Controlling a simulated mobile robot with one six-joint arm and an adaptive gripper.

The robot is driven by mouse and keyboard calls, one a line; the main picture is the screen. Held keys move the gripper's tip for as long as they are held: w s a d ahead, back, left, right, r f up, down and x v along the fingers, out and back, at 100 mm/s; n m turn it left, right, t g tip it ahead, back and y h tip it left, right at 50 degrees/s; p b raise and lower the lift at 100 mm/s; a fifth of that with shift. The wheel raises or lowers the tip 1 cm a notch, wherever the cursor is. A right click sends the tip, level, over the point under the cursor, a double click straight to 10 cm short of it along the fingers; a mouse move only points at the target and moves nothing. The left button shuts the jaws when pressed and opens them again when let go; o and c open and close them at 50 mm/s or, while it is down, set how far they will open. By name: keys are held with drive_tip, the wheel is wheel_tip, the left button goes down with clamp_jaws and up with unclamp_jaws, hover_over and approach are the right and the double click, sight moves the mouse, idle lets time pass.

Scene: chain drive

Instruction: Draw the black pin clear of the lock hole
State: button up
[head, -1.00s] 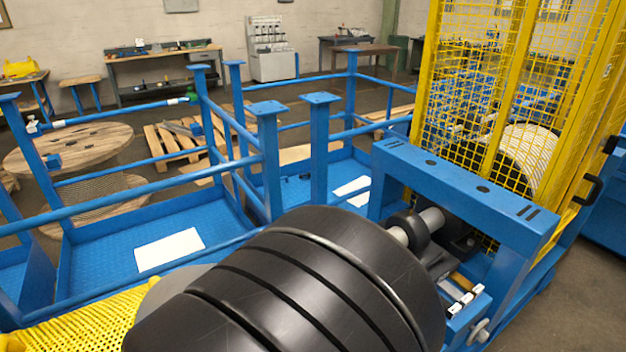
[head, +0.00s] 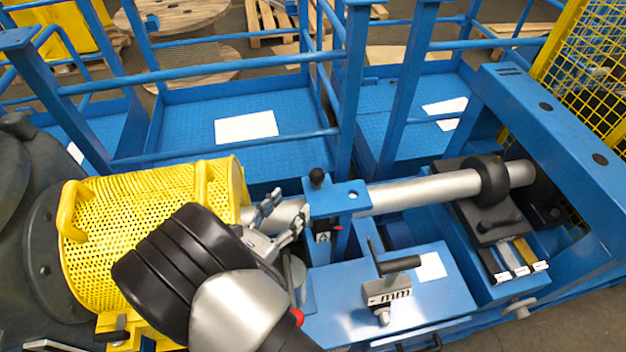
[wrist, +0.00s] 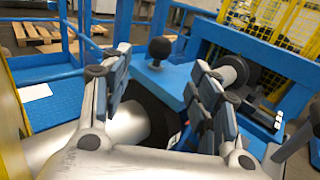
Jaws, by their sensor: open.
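The black pin shows as a round black knob (head: 317,177) on top of the blue block (head: 338,202) around the silver shaft, near the block's left end. In the wrist view the knob (wrist: 159,48) stands upright ahead, between and beyond my fingers. The hole under it is hidden by the knob and block. My gripper (head: 287,208) is open and empty, left of the block and a little short of the knob. It also shows in the wrist view (wrist: 161,66).
A yellow mesh guard (head: 145,215) lies left, close by my arm. A black-handled tool (head: 390,290) stands on the blue bench in front. Blue railings rise behind.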

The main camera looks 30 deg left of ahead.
sight(313, 180)
drive_tip(key=w, duration=0.4)
drive_tip(key=w+b, duration=0.1)
drive_tip(key=w, duration=0.3)
drive_tip(key=w+d+b, duration=0.1)
drive_tip(key=w, duration=0.3)
drive_tip(key=shift+w+d, duration=0.1)
drive_tip(key=shift+w, duration=0.15)
drive_tip(key=c, duration=1.3)
drive_tip(key=shift+o, duration=0.2)
wheel_tip(313, 180, up, 13)
drive_tip(key=p, duration=0.8)
idle(0.3)
